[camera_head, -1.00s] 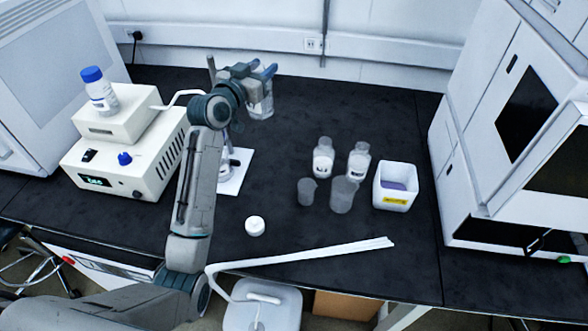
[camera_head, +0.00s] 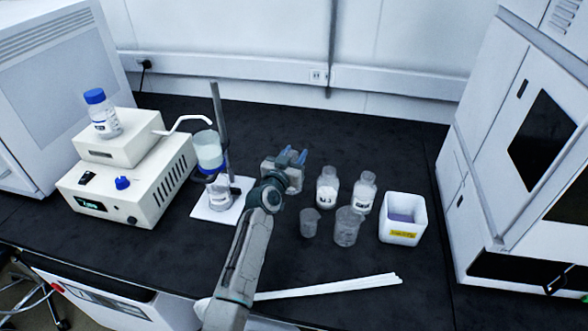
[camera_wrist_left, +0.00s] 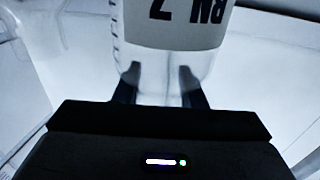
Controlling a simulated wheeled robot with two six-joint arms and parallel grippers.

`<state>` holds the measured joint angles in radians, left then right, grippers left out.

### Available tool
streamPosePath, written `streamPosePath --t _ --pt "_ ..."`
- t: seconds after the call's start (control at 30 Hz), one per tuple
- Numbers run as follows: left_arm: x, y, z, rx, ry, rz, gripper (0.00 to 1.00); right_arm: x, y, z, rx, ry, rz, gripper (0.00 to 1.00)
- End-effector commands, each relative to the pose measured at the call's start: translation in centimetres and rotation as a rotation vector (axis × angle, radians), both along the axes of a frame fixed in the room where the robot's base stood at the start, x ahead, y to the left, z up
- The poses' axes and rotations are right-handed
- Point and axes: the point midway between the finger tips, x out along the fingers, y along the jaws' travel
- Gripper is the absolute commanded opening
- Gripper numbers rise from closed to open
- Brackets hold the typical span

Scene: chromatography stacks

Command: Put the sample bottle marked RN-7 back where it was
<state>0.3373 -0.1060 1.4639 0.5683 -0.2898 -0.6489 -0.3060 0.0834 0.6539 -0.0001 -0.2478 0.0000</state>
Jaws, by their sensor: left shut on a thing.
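The sample bottle (camera_wrist_left: 165,62) shows in the left wrist view, clear with a white label reading RN 7 upside down. My left gripper (camera_head: 293,157) is shut on it. In the head view the gripper is left of and slightly behind two white-labelled bottles; the held bottle cannot be made out there and is largely hidden by the gripper. My right gripper is not in view.
Two empty-looking beakers, one small (camera_head: 310,223) and one larger (camera_head: 347,228), stand before the bottles, with a white bin (camera_head: 402,232) to their right. At left are a ring stand (camera_head: 222,130) holding a clear vessel (camera_head: 208,152) and a white instrument (camera_head: 125,180) with a blue-capped bottle (camera_head: 102,115) on top.

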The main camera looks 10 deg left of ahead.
Motion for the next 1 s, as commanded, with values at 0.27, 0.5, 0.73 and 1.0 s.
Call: streamPosePath --t 0.27,0.5,0.73,1.0 --pt "0.0 0.0 -3.6 -0.001 0.0 0.001 0.0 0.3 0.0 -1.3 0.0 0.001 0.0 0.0" --pt "0.0 0.1 -3.6 0.0 -0.001 0.001 0.0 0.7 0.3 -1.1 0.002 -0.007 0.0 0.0" --pt "0.0 0.0 -4.1 0.0 0.0 0.0 0.41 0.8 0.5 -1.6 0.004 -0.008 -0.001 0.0" --pt "0.0 0.0 -4.1 0.0 0.001 0.0 0.59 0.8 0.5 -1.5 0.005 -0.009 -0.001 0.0"
